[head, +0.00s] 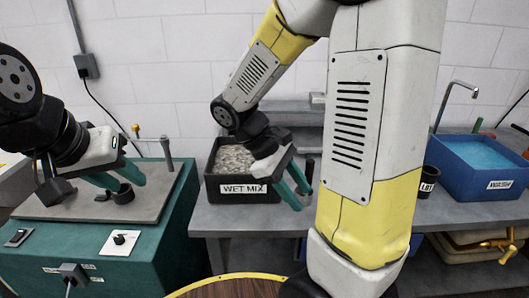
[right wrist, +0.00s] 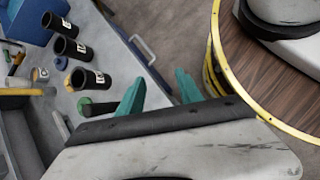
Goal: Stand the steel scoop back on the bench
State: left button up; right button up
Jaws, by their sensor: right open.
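I cannot clearly make out the steel scoop in either view. A dark upright handle-like piece (head: 310,168) shows just behind my right gripper (head: 303,199), and I cannot tell if it belongs to the scoop. In the right wrist view, a dark rod with a green end (right wrist: 98,107) lies left of my right gripper (right wrist: 161,75); it is partly covered by a finger. The right gripper's teal fingers are apart and empty, over the front of the grey bench (head: 240,218). My left gripper (head: 133,189) has its fingers apart above the green cabinet's plate, beside a black ring-like piece (head: 123,194).
A black bin marked WET MIX (head: 243,189) stands left of my right gripper. A blue basin (head: 490,185) is at the right. Several black labelled cups (right wrist: 85,78) stand on the bench. My right arm hides part of the bench. The green cabinet (head: 150,235) fills the left.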

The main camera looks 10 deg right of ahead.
jog(key=s+a+r+m+t+y, duration=0.2)
jog(key=a+r+m+t+y, duration=0.4)
jog(key=r, duration=0.5)
jog(key=m+t+y, duration=0.2)
jog(key=t, duration=0.1)
jog(key=shift+r+y, duration=0.3)
jog(key=shift+s, duration=0.1)
dwell(0.9)
